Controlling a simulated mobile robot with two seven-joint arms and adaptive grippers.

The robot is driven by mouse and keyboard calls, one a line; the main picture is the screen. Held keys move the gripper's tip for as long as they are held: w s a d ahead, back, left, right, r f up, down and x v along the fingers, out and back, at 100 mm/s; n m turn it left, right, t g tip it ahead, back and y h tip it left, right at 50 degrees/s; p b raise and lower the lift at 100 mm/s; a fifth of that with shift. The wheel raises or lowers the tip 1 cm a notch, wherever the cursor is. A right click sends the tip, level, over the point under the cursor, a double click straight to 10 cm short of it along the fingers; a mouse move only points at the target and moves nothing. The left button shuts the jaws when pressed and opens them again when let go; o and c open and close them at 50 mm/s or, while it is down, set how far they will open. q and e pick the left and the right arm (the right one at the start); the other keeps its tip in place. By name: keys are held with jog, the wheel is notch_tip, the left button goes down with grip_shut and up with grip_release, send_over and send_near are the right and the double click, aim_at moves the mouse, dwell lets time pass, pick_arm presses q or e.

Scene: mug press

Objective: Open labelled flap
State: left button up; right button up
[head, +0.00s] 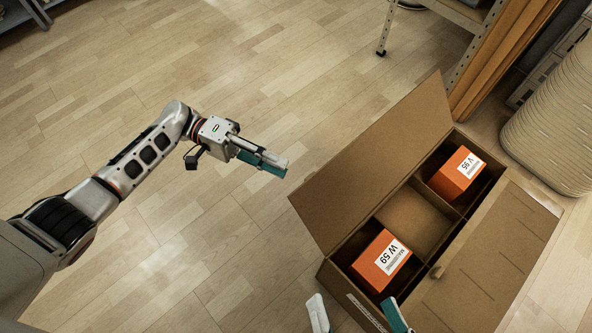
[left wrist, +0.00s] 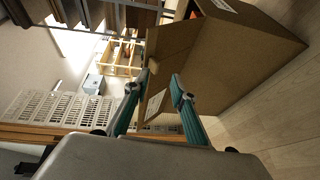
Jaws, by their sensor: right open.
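A cardboard box (head: 413,218) stands open on the floor at the right of the head view. Its left flap (head: 380,160) is raised and leans outward; its right flap (head: 490,255) is folded out flat to the right. In the left wrist view, a white label (left wrist: 155,102) shows on a cardboard panel between my fingertips. My left gripper (head: 284,170) is left of the left flap, apart from it; in the left wrist view its fingers (left wrist: 161,80) are apart with nothing held. My right gripper (head: 358,314) is open at the bottom edge, by the box's near end; its body is out of view.
Inside the box, orange cartons labelled W 59 (head: 376,268) and V 95 (head: 450,182) sit in separate compartments, with an empty one between. A shelf unit (head: 455,15) and a beige stack (head: 555,125) are at the upper right. The wood floor at left is clear.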

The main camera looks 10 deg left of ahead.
pick_arm(q)
jog(key=shift+r+v, duration=0.15)
jog(key=shift+v, duration=1)
jog(key=shift+r+v, duration=0.15)
jog(key=shift+v, duration=1)
jog(key=shift+w, duration=0.15)
